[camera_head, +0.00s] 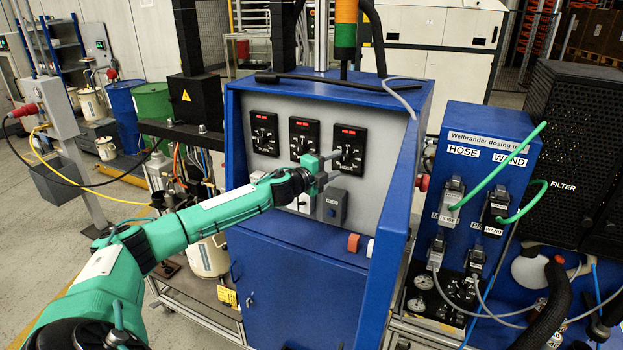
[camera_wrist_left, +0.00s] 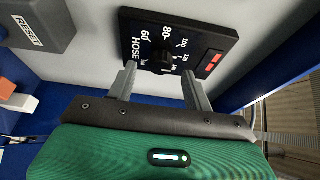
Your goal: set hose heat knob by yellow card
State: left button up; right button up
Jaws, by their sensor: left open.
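The hose heat knob (camera_wrist_left: 163,60) is a black knob on a black dial plate marked HOSE, with white numbers and a red display. In the head view this plate (camera_head: 350,148) is the rightmost of three on the grey panel. My left gripper (camera_head: 337,164) is in front of it; its open fingers (camera_wrist_left: 158,76) stand on either side of the knob in the wrist view. I cannot tell whether they touch it. A yellow card (camera_head: 227,296) hangs low at the cabinet's left side; its writing is too small to read. My right gripper is out of view.
Two similar dial plates (camera_head: 264,133) (camera_head: 304,137) sit left of the hose one. A grey RESET box (camera_wrist_left: 38,23) is close by in the wrist view. The blue cabinet's right side wall (camera_head: 407,150) juts forward beside the panel. A blue dosing unit (camera_head: 487,122) with hoses stands right.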

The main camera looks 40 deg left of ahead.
pick_arm(q)
jog(key=s+a+b, duration=0.1)
jog(key=s+b, duration=0.6)
jog(key=s, duration=0.4)
jog(key=shift+a, duration=0.35)
